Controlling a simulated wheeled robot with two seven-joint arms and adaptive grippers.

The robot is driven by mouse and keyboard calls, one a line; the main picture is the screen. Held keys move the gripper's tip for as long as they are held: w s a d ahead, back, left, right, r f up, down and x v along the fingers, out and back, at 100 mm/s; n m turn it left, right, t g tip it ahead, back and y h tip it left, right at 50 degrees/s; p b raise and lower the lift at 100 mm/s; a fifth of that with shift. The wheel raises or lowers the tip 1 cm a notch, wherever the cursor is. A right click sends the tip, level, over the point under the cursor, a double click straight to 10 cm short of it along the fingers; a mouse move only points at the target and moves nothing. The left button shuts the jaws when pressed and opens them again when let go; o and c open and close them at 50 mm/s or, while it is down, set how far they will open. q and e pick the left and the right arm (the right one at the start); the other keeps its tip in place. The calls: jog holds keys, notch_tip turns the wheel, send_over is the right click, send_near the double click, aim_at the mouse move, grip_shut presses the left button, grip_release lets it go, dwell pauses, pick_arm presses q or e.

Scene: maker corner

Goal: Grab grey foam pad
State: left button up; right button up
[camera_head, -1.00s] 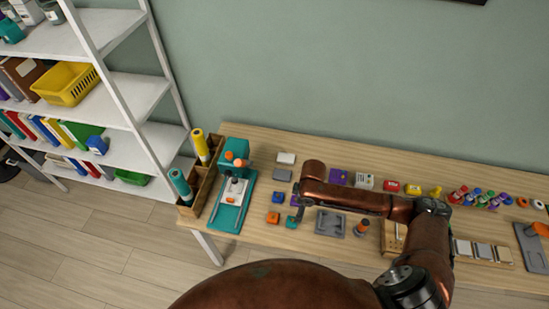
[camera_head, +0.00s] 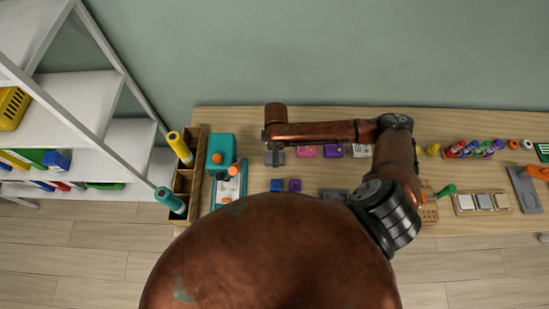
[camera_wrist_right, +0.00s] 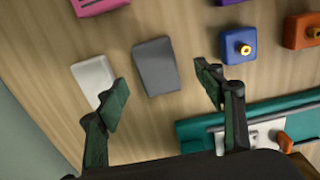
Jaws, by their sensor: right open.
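The grey foam pad (camera_wrist_right: 156,66) lies flat on the table in the right wrist view, a dark grey rectangle. My right gripper (camera_wrist_right: 163,95) is open and empty above the table, its two fingers on either side of the pad's line and the pad just ahead between them. The height gap is hard to judge. In the head view, my right wrist is above the table's back left, and a grey patch below it cannot be clearly told as pad or gripper. My left gripper is not in view.
A white pad (camera_wrist_right: 93,80) lies close beside the left finger in the wrist view. A pink block (camera_wrist_right: 98,5) and a blue block (camera_wrist_right: 238,46) are nearby. A teal press (camera_head: 221,152) and a wooden bin (camera_head: 187,182) stand to the left.

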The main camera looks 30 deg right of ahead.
aim_at(268, 156)
jog(key=f, duration=0.1)
jog(key=w+f, duration=0.1)
jog(key=f, duration=0.1)
jog(key=shift+w+a+f, duration=0.2)
jog(key=shift+a, duration=0.1)
jog(key=shift+s+d+f, duration=0.1)
jog(key=shift+s+f, duration=0.15)
jog(key=shift+f, duration=0.3)
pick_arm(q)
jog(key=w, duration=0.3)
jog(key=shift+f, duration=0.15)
pick_arm(e)
jog(key=shift+w, duration=0.1)
jog(key=shift+c, duration=0.2)
jog(key=c, duration=0.5)
jog(key=shift+c, duration=0.7)
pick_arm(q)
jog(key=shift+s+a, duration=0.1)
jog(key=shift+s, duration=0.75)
pick_arm(e)
jog(key=shift+c, duration=0.8)
